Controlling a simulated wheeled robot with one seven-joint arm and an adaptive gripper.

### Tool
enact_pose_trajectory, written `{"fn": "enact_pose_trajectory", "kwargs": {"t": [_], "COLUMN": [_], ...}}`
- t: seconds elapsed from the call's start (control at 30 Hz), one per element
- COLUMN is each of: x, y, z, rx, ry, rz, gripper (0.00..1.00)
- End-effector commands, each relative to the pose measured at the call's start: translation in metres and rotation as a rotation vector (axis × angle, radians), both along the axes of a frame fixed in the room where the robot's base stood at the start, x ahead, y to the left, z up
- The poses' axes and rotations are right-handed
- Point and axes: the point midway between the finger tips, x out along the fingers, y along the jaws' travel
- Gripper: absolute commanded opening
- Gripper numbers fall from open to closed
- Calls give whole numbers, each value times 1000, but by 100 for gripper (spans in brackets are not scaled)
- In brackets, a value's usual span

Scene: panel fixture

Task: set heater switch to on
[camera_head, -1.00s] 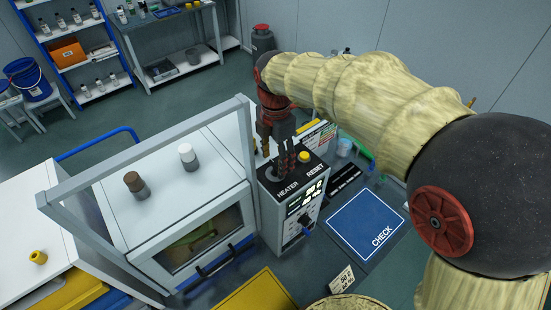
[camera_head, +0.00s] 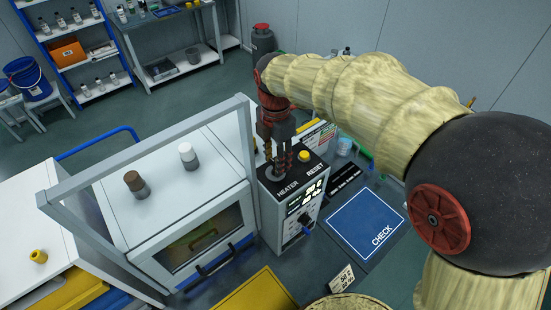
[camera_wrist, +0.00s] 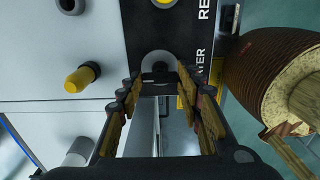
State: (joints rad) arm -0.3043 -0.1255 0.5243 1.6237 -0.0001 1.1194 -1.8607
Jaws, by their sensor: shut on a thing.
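The heater switch (camera_wrist: 158,66) sits on a round silver base on the dark top of the control box (camera_head: 290,180), beside the word HEATER. In the wrist view it stands between my fingertips. In the head view my fingers largely hide it. My gripper (camera_head: 277,168) points down at the box top from above, with its fingers around the switch. In the wrist view my gripper (camera_wrist: 159,82) is shut on the switch. The exact tilt of the lever is hard to tell.
A yellow RESET button (camera_head: 304,156) is close by on the box top. A blue CHECK mat (camera_head: 365,222) lies right.

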Motion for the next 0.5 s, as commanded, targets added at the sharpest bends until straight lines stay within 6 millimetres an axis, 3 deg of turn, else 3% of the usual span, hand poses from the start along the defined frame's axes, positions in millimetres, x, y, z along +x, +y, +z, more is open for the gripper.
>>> {"fn": "enact_pose_trajectory", "kwargs": {"t": [0.13, 0.5], "x": [0, 0], "y": [0, 0], "z": [0, 1], "rx": [1, 1], "ry": [-1, -1], "rz": [0, -72], "gripper": [11, 11]}}
